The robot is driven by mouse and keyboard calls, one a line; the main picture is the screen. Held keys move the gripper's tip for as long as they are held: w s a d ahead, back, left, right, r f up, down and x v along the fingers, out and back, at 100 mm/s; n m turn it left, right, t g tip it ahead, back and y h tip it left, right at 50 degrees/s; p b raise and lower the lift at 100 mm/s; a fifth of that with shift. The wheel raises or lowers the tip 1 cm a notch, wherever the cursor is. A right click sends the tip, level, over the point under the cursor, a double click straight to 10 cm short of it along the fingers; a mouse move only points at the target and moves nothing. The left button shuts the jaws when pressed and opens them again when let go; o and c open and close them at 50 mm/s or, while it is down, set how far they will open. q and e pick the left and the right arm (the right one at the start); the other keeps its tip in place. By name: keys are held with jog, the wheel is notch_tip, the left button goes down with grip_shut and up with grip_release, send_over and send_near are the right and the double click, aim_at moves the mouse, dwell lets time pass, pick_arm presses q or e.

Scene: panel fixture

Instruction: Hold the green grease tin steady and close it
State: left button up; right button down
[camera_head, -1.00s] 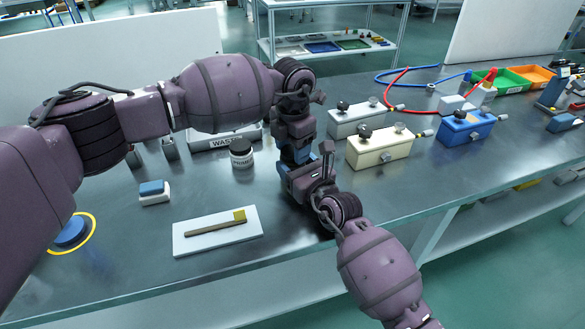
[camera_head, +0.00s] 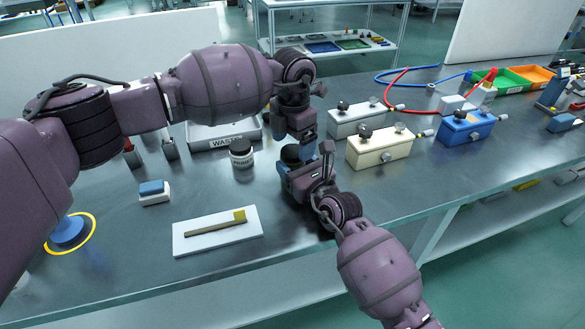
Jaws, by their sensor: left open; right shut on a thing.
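The green grease tin (camera_head: 291,153) shows as a small dark round top between my two grippers. My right gripper (camera_head: 298,165) comes from the front and is shut on it. Most of the tin is hidden by the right gripper, and whether its lid is fully closed cannot be made out. My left gripper (camera_head: 301,138) points down just above and behind the tin. It is open, with a small gap to the tin's top; its fingertips are partly hidden.
A jar with a black lid (camera_head: 241,154) and a waste tray (camera_head: 222,138) stand to the left. A brush (camera_head: 217,230) lies on a white board (camera_head: 190,242) in front. Cream (camera_head: 375,153) and blue (camera_head: 462,132) valve boxes stand to the right.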

pick_arm(q)
notch_tip(320, 180, up, 10)
dwell(0.4)
jog(key=shift+r, duration=0.1)
pick_arm(e)
jog(key=shift+c, duration=0.8)
grip_release()
jog(key=shift+s+d, duration=0.35)
jog(key=shift+s, duration=0.15)
jog(key=p+v, duration=0.2)
jog(key=v, duration=0.6)
jog(key=shift+s+d, duration=0.15)
jog(key=shift+s, duration=0.15)
jog(key=shift+s+d, duration=0.2)
jog(key=shift+s, duration=0.2)
pick_arm(q)
jog(key=shift+t, duration=0.4)
jog(key=r, duration=0.5)
jog(key=shift+s+r, duration=0.35)
jog(key=shift+r, duration=0.05)
